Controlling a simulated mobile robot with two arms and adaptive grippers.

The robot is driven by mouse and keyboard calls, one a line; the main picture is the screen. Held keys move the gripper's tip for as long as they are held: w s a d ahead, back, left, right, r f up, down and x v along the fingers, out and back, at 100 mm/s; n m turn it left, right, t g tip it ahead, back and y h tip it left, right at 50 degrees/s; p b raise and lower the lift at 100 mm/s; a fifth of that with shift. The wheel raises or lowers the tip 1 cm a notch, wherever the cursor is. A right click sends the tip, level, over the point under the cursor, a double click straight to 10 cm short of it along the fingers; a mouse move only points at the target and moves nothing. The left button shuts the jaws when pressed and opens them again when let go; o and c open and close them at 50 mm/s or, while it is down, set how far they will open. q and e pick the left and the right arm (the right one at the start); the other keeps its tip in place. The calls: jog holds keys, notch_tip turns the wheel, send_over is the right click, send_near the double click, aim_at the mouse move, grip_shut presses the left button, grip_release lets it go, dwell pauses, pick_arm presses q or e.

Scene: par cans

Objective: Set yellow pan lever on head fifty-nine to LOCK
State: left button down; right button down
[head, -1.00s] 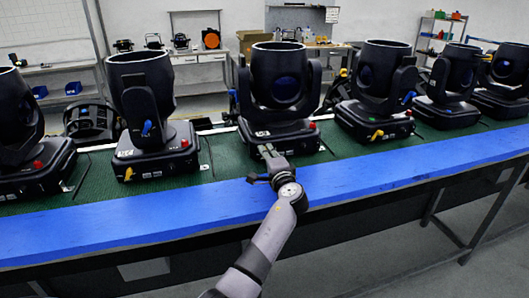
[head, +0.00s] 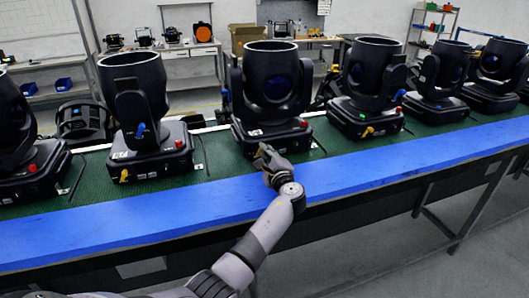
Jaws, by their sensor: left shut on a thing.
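The middle black moving head (head: 272,85) stands upright on its base on the green mat, with a pale label (head: 254,133) too small to read and a red knob (head: 304,124) at its front right. My left gripper (head: 262,151) is at the front face of this base, with its arm rising from below. It is shut on the yellow pan lever, which is largely hidden by the fingers, so its setting cannot be read. The head to the left shows its own yellow lever (head: 124,175) and blue lever (head: 140,130). My right gripper is not in view.
Similar heads stand in a row along the bench, one (head: 368,80) to the right with a yellow lever (head: 368,131). The blue front strip (head: 110,222) is clear apart from my arm above it. Shelves and worktables stand behind.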

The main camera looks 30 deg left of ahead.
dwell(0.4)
pick_arm(q)
jog(key=c, duration=1.6)
grip_release()
jog(key=v, duration=1.2)
